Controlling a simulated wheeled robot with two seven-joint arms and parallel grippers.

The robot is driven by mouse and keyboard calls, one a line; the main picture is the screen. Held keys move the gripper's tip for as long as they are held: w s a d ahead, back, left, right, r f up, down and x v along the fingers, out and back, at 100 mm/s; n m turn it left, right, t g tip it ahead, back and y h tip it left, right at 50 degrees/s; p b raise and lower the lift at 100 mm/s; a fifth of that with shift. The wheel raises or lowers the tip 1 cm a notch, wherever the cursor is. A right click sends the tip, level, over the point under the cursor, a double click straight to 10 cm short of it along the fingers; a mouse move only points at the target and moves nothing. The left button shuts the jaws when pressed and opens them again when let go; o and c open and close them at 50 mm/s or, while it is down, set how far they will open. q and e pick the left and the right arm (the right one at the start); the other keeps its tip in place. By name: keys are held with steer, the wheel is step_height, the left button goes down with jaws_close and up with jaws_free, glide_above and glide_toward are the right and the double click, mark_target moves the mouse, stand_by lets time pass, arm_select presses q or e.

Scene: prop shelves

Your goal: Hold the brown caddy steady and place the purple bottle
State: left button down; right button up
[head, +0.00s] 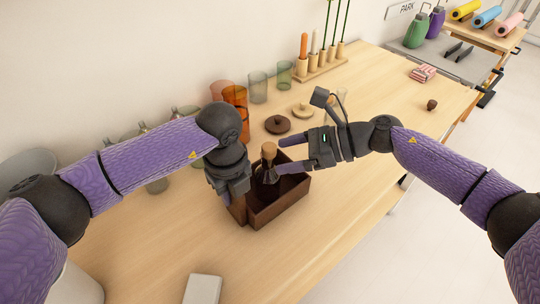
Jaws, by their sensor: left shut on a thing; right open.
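The brown caddy (286,211) is an open dark-brown box on the table, near the middle of the head view. My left gripper (237,204) is at its left wall and shut on it; the fingertips are mostly hidden. A small dark bottle with a cork stopper (267,175), possibly the purple one, is upright at the caddy's far left part. Its base is hidden, so I cannot tell if it touches the caddy floor. My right gripper (279,155) is open above the caddy's far side, its purple fingertips close to the bottle's right side.
A dark round lid (277,124) and a pale lid (302,111) lie behind the caddy. Orange (236,97) and green glasses (284,72) stand at the back, beside a candle rack (320,68). A white block (202,289) is at the front.

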steer(key=s+d+r, duration=0.1)
steer(key=d+r, duration=0.6)
steer(key=r, duration=0.3)
stand_by(0.3)
arm_select(q)
steer(key=shift+c, duration=2.1)
jaws_free()
